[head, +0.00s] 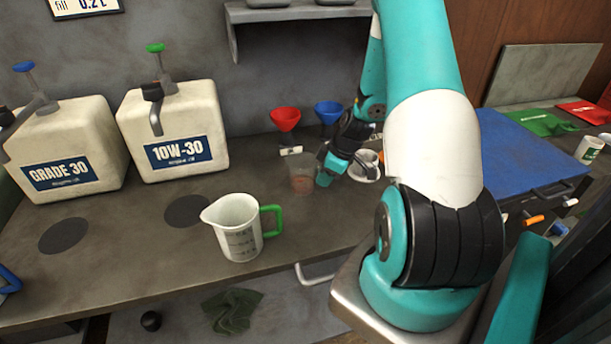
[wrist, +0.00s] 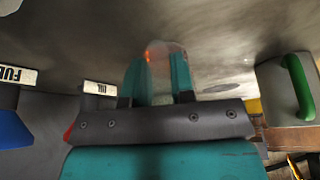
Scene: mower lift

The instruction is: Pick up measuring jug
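The measuring jug (head: 235,228) is white with a green handle and stands upright near the bench's front edge in the head view. Its handle is on the right. In the wrist view what looks like the jug (wrist: 272,95), green handle towards me, is at the right edge. My gripper (head: 318,175) is low over the bench, right of the jug and apart from it. In the wrist view the gripper's teal fingers (wrist: 155,80) are spread. A clear cup with reddish contents (head: 302,180) is at the fingertips; I cannot tell whether they touch it.
A red funnel (head: 285,118) and a blue funnel (head: 328,111) stand behind my gripper. A white mug-like item (head: 365,166) is beside it. Two oil containers (head: 172,130) (head: 66,150) stand at back left. Bare bench lies between jug and cup.

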